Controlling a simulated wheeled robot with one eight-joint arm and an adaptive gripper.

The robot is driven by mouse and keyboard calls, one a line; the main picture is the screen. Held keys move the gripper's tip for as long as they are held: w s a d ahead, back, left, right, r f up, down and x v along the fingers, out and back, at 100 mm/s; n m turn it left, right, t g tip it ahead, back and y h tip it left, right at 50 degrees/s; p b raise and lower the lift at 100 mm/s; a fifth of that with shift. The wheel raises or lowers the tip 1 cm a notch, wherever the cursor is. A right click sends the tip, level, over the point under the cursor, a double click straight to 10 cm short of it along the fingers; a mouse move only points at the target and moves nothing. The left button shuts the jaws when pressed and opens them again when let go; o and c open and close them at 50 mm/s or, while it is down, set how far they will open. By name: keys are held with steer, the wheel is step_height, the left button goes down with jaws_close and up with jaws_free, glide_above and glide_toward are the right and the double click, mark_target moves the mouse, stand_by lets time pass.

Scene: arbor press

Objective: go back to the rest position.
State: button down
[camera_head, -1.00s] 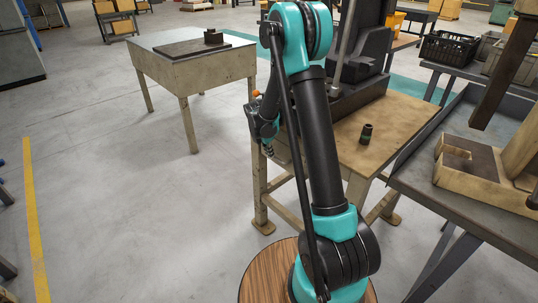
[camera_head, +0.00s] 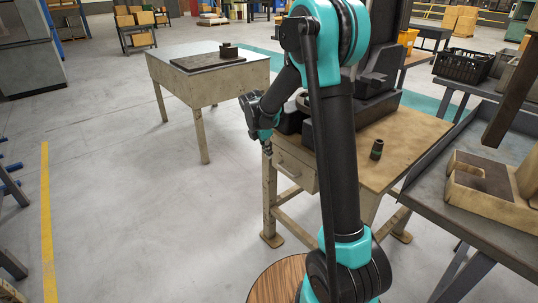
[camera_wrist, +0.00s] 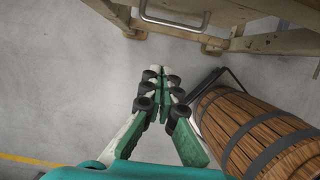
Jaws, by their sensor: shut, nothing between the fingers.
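My gripper (camera_head: 267,148) hangs from my folded arm at the left front corner of the wooden press table (camera_head: 405,140) in the head view. Its fingers point down and it looks clear of the table. In the wrist view my gripper (camera_wrist: 155,75) is shut with its fingertips together, nothing between them, above bare grey floor. The dark arbor press (camera_head: 375,85) stands on the table, partly hidden behind my arm. A small dark cylinder (camera_head: 377,149) stands upright on the tabletop, apart from my gripper.
A second table (camera_head: 205,82) with a dark plate stands at the back left. A grey bench (camera_head: 445,205) with a wooden fixture (camera_head: 480,200) is at the right. In the wrist view a drawer handle (camera_wrist: 175,22) is at the top. Floor at the left is open.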

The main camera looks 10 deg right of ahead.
steer(key=s+d+m+y, duration=0.1)
steer(key=s+d+m, duration=0.2)
steer(key=s+m, duration=0.5)
steer(key=s+d+f+m+t+y, duration=0.1)
steer(key=s+d+m, duration=0.3)
steer(key=s+m, duration=0.4)
steer(key=s+d+m+t, duration=0.1)
steer(key=s+d+m, duration=0.2)
steer(key=s+m, duration=0.5)
steer(key=s, duration=0.5)
steer(key=shift+s+d+f+m+y, duration=0.2)
steer(key=shift+s+m+y, duration=0.1)
steer(key=shift+s+y, duration=0.1)
